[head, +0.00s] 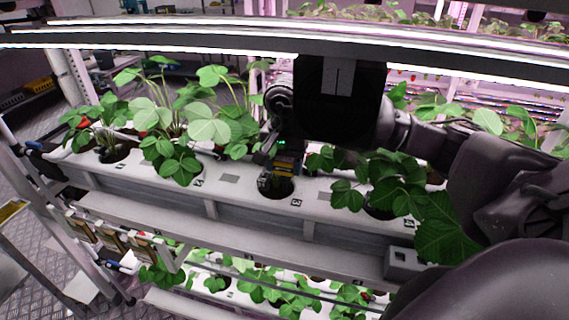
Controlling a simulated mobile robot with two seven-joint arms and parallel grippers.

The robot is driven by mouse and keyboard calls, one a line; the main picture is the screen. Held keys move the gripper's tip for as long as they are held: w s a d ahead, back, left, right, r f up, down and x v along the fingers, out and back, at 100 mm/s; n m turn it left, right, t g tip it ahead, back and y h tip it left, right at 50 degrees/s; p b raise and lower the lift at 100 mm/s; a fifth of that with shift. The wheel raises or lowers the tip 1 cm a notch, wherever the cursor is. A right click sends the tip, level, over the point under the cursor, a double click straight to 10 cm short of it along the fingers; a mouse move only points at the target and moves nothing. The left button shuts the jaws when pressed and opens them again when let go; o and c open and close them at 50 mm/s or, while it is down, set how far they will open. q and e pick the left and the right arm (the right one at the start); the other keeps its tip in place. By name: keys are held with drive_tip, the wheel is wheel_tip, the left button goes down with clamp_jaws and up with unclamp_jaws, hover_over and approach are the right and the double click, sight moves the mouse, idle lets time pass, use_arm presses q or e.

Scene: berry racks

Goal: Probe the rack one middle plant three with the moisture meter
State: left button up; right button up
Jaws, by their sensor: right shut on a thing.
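The white planter trough (230,180) of the rack's middle tier runs across the view. A label reading 3 (297,202) is on its top, beside a round dark pot opening (282,190). I see no clear foliage rising from this opening; the gripper hides part of it. My right gripper (278,165) points down over the opening and is shut on the moisture meter (288,162), a small dark body with a yellow band. The meter's lower end is at or in the opening; I cannot tell whether it touches soil. My left gripper is out of view.
Leafy plants stand left (178,128) and right (385,180) of the opening. A lit lamp bar (200,35) runs close above my right arm. A grey box (403,262) sits on the lower front rail. Another planted tier lies below.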

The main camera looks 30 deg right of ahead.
sight(285, 179)
drive_tip(key=shift+f+b, duration=0.3)
drive_tip(key=shift+b, duration=0.25)
idle(1.0)
drive_tip(key=shift+f+b, duration=1.55)
drive_tip(key=shift+f, duration=0.2)
drive_tip(key=o, duration=1.3)
drive_tip(key=shift+r, duration=0.1)
drive_tip(key=shift+o, duration=0.2)
drive_tip(key=shift+r+p, duration=0.95)
drive_tip(key=shift+r, duration=2.05)
